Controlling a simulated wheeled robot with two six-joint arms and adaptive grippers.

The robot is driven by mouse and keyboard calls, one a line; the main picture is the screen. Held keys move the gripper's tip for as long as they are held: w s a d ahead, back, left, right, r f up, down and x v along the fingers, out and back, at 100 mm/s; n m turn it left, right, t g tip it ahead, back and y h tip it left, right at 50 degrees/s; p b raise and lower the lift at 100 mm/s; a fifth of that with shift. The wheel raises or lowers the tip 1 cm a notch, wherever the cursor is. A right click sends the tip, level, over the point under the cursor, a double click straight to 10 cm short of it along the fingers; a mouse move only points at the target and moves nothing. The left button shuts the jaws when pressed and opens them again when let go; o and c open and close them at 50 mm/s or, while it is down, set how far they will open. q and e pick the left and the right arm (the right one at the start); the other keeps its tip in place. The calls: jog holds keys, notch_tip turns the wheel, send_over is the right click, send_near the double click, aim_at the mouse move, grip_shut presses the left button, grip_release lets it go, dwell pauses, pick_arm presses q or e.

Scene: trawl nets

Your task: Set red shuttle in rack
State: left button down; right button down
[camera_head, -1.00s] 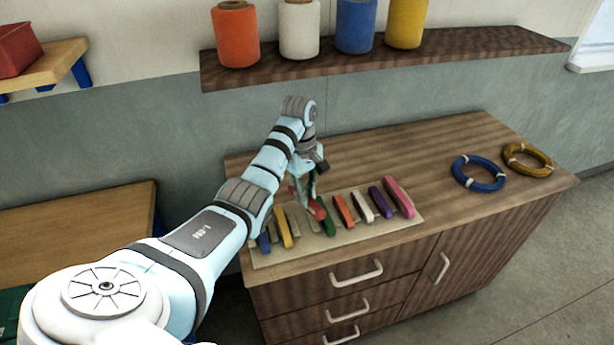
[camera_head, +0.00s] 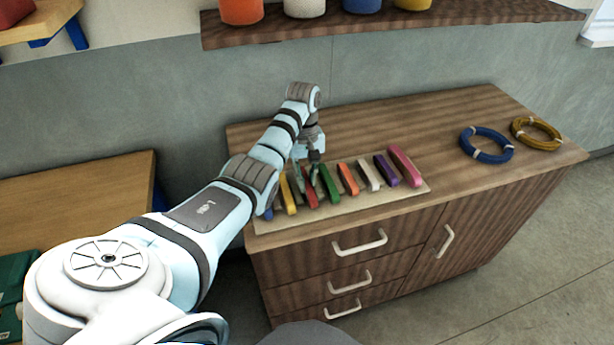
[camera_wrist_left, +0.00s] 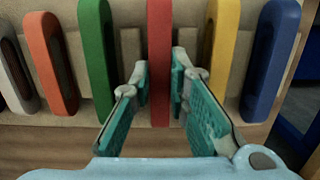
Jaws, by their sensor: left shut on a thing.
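The red shuttle (camera_head: 311,199) stands in the pale rack (camera_head: 408,196), in the row between the yellow shuttle (camera_head: 288,194) and the green shuttle (camera_head: 330,186). My left gripper (camera_head: 309,184) is over it, shut on it from above. In the left wrist view, the red shuttle (camera_wrist_left: 159,45) is between the two fingers of my left gripper (camera_wrist_left: 160,85) and lines up with its neighbours. The fingers hide part of its slot. My right gripper is not in view.
Orange (camera_head: 348,179), white (camera_head: 369,176), purple (camera_head: 386,170) and pink (camera_head: 404,165) shuttles stand to the right. A blue shuttle (camera_wrist_left: 270,60) is beyond the yellow one. Blue (camera_head: 487,145) and yellow (camera_head: 537,133) rope coils lie far right. The counter behind the rack is clear.

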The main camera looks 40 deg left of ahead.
pick_arm(q)
jog(key=shift+f, duration=0.25)
dwell(0.6)
jog(key=c, duration=1.5)
grip_release()
jog(key=shift+o, duration=0.2)
